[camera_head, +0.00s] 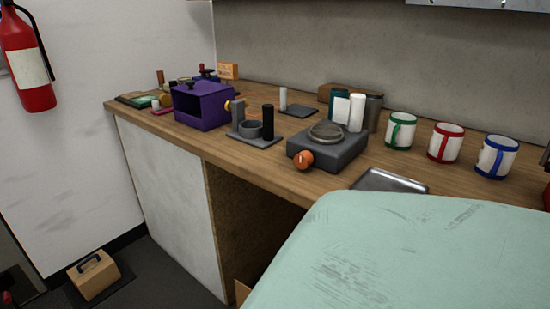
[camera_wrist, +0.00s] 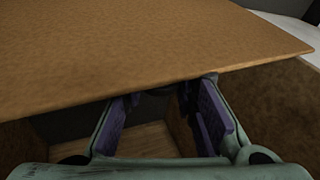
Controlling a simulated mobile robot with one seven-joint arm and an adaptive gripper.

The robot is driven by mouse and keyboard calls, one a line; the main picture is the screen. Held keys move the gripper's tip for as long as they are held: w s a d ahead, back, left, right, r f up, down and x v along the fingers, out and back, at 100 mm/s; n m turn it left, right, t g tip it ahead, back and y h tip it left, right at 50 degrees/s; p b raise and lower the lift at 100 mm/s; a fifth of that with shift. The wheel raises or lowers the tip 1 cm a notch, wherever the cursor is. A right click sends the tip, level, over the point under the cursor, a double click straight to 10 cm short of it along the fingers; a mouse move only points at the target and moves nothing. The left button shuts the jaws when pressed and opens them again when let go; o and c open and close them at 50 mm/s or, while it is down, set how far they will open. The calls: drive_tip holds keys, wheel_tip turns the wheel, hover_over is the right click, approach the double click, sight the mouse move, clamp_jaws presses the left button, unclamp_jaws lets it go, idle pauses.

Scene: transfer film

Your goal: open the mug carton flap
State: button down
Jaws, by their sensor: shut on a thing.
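The mug carton flap (camera_wrist: 150,50) is a broad brown cardboard panel across the upper wrist view. Its near edge slopes up slightly to the right. My gripper (camera_wrist: 163,97) reaches to this edge with its purple-padded fingers on either side, and it is shut on the flap. The flap hides the fingertips and the exact contact. Below the flap, brown carton walls (camera_wrist: 275,100) and a lighter wood-like surface show between and beside the fingers. In the head view my gripper is not visible. A brown cardboard corner (camera_head: 243,291) shows low under the counter, perhaps the carton.
The wooden counter (camera_head: 255,165) holds a purple box (camera_head: 202,106), a grey scale-like device (camera_head: 328,150) and green, red and blue-handled mugs (camera_head: 497,157). A tan handled box (camera_head: 95,277) sits on the floor at left. My pale green body blocks the lower right.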

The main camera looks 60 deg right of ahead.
drive_tip(key=shift+s+f, duration=0.35)
drive_tip(key=shift+f, duration=0.35)
idle(1.5)
drive_tip(key=c, duration=1.3)
unclamp_jaws()
drive_tip(key=shift+w, duration=0.2)
drive_tip(key=s+r+p, duration=0.5)
drive_tip(key=r+p, duration=0.5)
drive_tip(key=r, duration=0.2)
drive_tip(key=shift+d+p, duration=0.35)
drive_tip(key=shift+p, duration=0.05)
drive_tip(key=shift+r, duration=0.1)
drive_tip(key=shift+s, duration=0.1)
